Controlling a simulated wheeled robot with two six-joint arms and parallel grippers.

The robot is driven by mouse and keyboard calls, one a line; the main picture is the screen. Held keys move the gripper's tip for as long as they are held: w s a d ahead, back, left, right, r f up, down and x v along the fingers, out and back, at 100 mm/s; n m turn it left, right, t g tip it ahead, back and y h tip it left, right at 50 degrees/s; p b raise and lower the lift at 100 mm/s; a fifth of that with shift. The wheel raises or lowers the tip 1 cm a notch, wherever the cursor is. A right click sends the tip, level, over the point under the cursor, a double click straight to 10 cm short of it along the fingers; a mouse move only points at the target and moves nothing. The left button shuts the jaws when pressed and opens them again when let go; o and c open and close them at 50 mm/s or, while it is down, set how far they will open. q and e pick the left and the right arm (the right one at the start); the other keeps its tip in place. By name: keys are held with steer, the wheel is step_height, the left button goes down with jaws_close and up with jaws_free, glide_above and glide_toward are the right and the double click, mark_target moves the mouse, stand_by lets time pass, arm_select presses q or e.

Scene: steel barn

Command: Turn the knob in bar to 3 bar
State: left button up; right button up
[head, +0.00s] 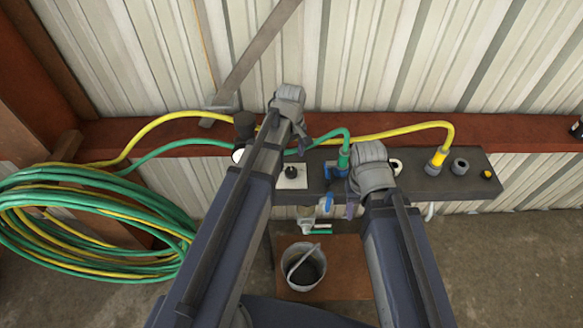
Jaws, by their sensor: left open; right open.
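A black round knob (291,172) sits on a white plate on the dark panel, left of centre; any scale marks are too small to read. Another black knob-like part (245,122) stands further left, above a white round face (237,155) mostly hidden by my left arm. I cannot tell which one is marked in bar. My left gripper (301,140) is open, above and just right of the plate knob, apart from it in the picture. My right gripper (354,205) is open, in front of the panel to the right of the plate, and hides part of the fittings.
The dark panel (470,187) carries a blue valve (328,200), a green hose fitting (343,160) and a yellow hose fitting (437,160). Coiled hoses (90,225) hang at left. A bucket (304,266) stands below on a brown board (345,270). A red beam (520,137) runs behind.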

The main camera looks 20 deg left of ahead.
mark_target(291, 171)
arm_select(q)
step_height(291, 171, down, 7)
steer(key=b, duration=0.7)
steer(key=shift+f, duration=0.2)
steer(key=shift+r, duration=0.1)
steer(key=shift+c, duration=0.2)
jaws_close()
